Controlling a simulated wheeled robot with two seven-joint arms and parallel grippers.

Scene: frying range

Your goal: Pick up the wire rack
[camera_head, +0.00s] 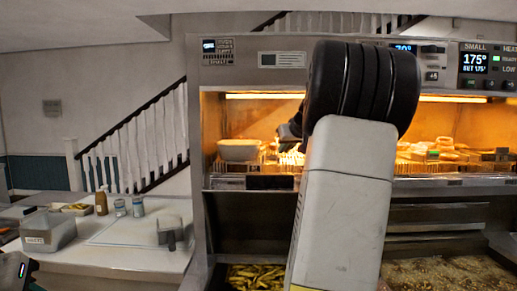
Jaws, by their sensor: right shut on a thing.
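A low wire rack (270,166) with thin slats shows in the lit warming cabinet, left of my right arm. My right gripper (291,140) reaches into the cabinet at the rack's right end. It is dark, small and partly hidden behind my forearm and its black joint. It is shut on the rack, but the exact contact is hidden. The rack's right part is also hidden by my arm. A dark part of my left gripper (28,269) shows at the lower left edge, away from the rack; its jaws cannot be made out.
A pale tub (238,150) stands at the cabinet's left, close to the rack. Fried food (440,150) lies on the shelf at right. Chips (255,277) fill a bin below. The left counter (130,255) holds a grey container (48,232), bottles and a clear front area.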

